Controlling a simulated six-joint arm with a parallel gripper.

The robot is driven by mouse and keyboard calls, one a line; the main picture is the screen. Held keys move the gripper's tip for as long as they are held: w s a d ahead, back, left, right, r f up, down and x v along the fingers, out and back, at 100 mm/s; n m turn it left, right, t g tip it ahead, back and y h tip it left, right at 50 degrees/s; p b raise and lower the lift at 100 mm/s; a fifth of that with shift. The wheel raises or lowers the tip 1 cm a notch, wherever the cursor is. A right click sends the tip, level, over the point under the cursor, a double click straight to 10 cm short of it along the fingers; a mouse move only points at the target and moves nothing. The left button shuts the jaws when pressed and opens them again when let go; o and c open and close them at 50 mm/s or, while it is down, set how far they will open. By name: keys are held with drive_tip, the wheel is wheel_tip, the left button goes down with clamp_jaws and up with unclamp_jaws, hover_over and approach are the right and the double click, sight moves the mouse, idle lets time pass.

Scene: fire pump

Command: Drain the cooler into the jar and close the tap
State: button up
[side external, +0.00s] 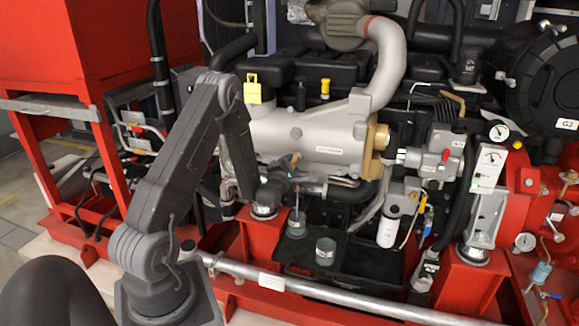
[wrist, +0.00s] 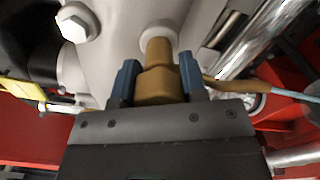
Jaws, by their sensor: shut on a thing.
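The cooler (side external: 300,135) is a grey metal cylinder across the middle of the engine. Its brass tap (wrist: 160,84) sits between the blue fingers of my gripper (wrist: 158,78), which is shut on it. In the side view my gripper (side external: 286,163) is under the cooler and the tap is mostly hidden. A thin pale-blue stream (side external: 297,198) runs down from there towards a grey-blue jar (side external: 296,224) below; it also shows at the spout's end in the wrist view (wrist: 292,93). Liquid level in the jar is too small to tell.
A second grey-blue container (side external: 326,252) stands in the black tray (side external: 365,262), right of the first. A silver rail (side external: 335,292) runs along the front. Red supports (side external: 262,240) and a white filter (side external: 388,230) flank the tray. Pipes crowd the space around my gripper.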

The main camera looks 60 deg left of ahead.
drive_tip(key=o, duration=0.9)
drive_tip(key=shift+o, duration=0.2)
drive_tip(key=v, duration=1.4)
